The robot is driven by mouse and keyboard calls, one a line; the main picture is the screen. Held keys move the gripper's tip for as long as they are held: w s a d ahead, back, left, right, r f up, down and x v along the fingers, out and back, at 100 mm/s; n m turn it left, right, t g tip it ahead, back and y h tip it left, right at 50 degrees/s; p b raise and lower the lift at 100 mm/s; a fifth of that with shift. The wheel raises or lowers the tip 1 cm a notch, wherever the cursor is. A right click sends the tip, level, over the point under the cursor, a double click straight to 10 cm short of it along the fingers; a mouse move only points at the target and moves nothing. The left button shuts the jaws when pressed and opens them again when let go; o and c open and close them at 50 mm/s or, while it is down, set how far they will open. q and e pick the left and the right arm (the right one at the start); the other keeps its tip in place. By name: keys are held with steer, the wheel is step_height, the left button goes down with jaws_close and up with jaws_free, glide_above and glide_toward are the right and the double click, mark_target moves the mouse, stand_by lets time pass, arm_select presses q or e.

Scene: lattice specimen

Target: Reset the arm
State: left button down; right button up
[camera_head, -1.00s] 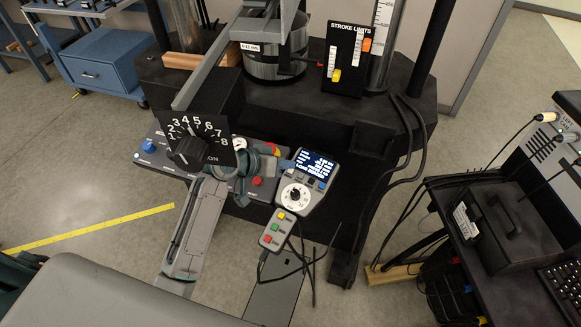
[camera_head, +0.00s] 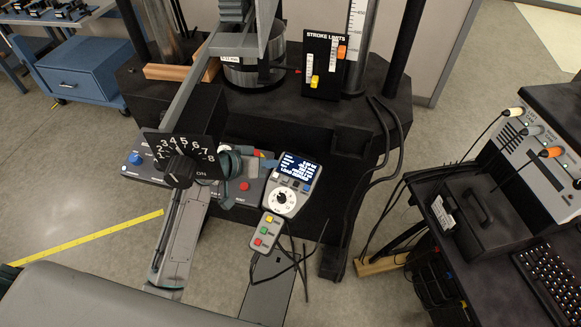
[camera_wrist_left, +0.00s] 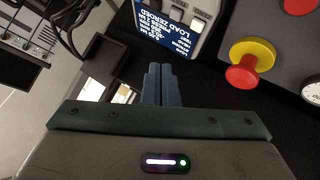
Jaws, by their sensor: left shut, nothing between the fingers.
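My left gripper (camera_head: 262,164) is over the control panel (camera_head: 146,176), just left of the handheld pendant with the lit screen (camera_head: 298,168). In the left wrist view its two blue-grey fingers (camera_wrist_left: 160,84) lie together, shut and empty. They point toward the pendant (camera_wrist_left: 203,22), whose screen text reads upside down, and I cannot tell how far apart they are. A red button with a yellow collar (camera_wrist_left: 245,68) is to the right of the fingers. A black dial plate with a knob (camera_head: 181,158) partly hides the panel. My right gripper is not in view.
The testing machine's black base (camera_head: 375,105) stands behind, with a stroke limits board (camera_head: 322,66). A button box (camera_head: 266,234) and loose cables lie in front of the pendant. A dark cart (camera_head: 535,215) stands right, a blue cabinet (camera_head: 82,70) back left. Grey floor is open at left.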

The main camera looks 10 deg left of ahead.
arm_select(q)
steer(key=shift+s, duration=0.1)
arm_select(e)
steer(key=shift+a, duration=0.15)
arm_select(q)
steer(key=s+a+f+g+y, duration=0.2)
steer(key=s+a+y, duration=0.1)
steer(key=s, duration=0.7)
steer(key=s+a+f+n+g+y, duration=0.1)
steer(key=s+a+f+y, duration=0.25)
steer(key=s, duration=0.65)
steer(key=s+a+f+g+y, duration=0.2)
steer(key=s+a, duration=0.1)
steer(key=s, duration=0.6)
step_height(320, 180, down, 28)
steer(key=a+g, duration=0.1)
steer(key=a, duration=0.2)
steer(key=s+a+f+g, duration=0.1)
steer(key=s+f, duration=1.6)
steer(key=f, duration=0.4)
steer(key=shift+s+n, duration=0.3)
steer(key=shift+s, duration=0.05)
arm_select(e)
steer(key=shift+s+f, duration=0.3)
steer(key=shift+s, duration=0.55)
arm_select(q)
steer(key=shift+a, duration=0.1)
